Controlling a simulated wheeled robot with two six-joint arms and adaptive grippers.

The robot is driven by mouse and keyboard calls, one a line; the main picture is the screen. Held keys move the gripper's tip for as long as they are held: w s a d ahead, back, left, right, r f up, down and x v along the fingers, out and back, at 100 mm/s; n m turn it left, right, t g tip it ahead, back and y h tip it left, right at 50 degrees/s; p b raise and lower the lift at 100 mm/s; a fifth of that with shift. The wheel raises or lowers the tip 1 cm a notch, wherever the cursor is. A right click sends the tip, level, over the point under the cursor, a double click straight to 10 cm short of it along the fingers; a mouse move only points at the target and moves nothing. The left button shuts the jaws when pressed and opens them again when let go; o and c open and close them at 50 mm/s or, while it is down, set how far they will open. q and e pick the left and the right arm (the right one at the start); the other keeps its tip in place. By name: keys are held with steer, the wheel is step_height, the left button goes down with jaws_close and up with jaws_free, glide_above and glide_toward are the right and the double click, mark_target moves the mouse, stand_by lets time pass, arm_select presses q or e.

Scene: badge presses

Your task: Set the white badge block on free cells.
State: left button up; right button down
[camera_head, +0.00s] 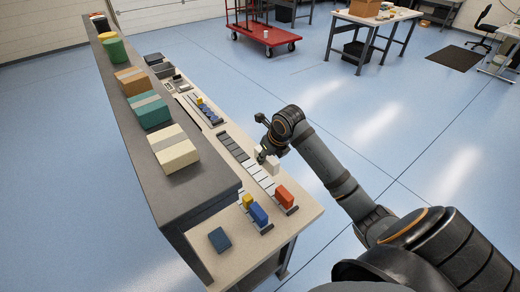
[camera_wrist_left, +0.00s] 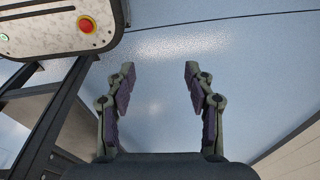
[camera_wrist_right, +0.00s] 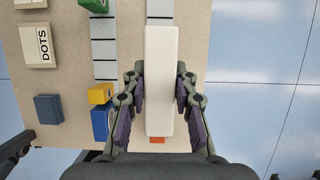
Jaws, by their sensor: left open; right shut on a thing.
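My right gripper (camera_wrist_right: 160,100) is shut on the white badge block (camera_wrist_right: 161,60), a long white bar that lies lengthwise between its fingers. In the head view the block (camera_head: 272,165) shows beside the fingers, over the bench's right side; its exact height is unclear. A strip of pale cells with dark dividing lines (camera_wrist_right: 103,50) runs left of the block in the right wrist view. A second strip (camera_wrist_right: 160,9) shows beyond the block's far end, and the block hides the part below it. My left gripper (camera_wrist_left: 158,75) is open and empty, above blue floor.
Near the bench's front are an orange block (camera_head: 285,196), a blue block (camera_head: 259,214), a yellow block (camera_head: 247,201) and a dark blue block (camera_head: 219,240). A raised grey shelf (camera_head: 205,190) with boxes runs along the left. A red button (camera_wrist_left: 86,24) shows in the left wrist view.

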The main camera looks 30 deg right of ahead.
steer(key=shift+s+b, duration=0.4)
steer(key=shift+s, duration=0.35)
arm_select(q)
steer(key=s+f, duration=0.2)
steer(key=s, duration=0.4)
arm_select(e)
steer(key=shift+w+f+b, duration=0.1)
steer(key=shift+f+b, duration=0.3)
steer(key=shift+f, duration=0.1)
steer(key=b+x, duration=0.2)
steer(key=s+b+x, duration=0.1)
steer(key=b+x, duration=0.1)
steer(key=shift+w+f, duration=0.1)
steer(key=shift+f, duration=0.5)
step_height(320, 180, down, 3)
steer(key=b, duration=0.3)
steer(key=shift+f+b, duration=0.15)
steer(key=shift+b, duration=0.25)
arm_select(q)
step_height(320, 180, down, 8)
steer(key=w, duration=0.2)
steer(key=shift+w+r, duration=0.25)
steer(key=shift+w, duration=0.1)
steer(key=shift+w+f, duration=0.25)
arm_select(e)
steer(key=shift+f, duration=0.2)
